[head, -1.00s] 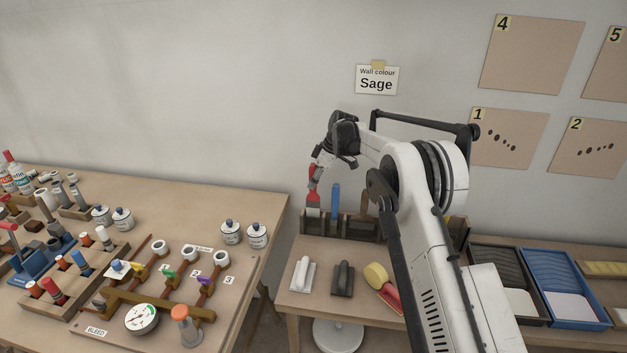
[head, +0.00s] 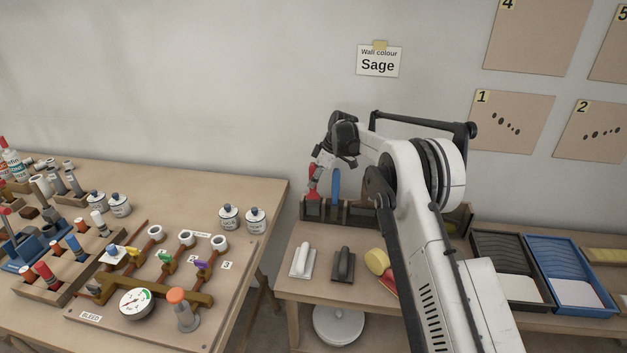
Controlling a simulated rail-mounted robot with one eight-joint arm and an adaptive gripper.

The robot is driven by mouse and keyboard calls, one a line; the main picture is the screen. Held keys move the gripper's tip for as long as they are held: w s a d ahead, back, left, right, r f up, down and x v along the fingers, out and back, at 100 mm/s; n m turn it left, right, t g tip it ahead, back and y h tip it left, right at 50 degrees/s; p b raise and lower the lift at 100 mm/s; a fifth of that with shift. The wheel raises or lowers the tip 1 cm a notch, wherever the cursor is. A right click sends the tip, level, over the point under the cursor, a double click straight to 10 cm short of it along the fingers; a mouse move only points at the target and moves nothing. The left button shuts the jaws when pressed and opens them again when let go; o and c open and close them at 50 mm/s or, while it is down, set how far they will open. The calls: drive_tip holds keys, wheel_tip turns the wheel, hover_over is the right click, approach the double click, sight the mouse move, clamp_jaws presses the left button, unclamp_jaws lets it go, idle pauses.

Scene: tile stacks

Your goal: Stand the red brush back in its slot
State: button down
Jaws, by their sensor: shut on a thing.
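The red brush (head: 312,186) stands upright at the left end of the dark brush rack (head: 358,215) on the right-hand bench. Its lower part is down at the rack's leftmost slot; I cannot tell how deep it sits. My gripper (head: 315,170) points down and is shut on the top of the red handle. A blue-handled brush (head: 336,188) stands upright in the rack just to the right. My arm hides much of the rack's right part.
Black (head: 503,292) and blue (head: 568,299) trays are at right. The left table (head: 262,195) holds pipework and jars.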

drive_tip(key=shift+f+b, duration=0.55)
drive_tip(key=shift+f, duration=0.2)
idle(0.7)
drive_tip(key=c, duration=1.5)
unclamp_jaws()
drive_tip(key=v, duration=1.2)
drive_tip(key=shift+s+r, duration=0.1)
drive_tip(key=shift+r, duration=0.05)
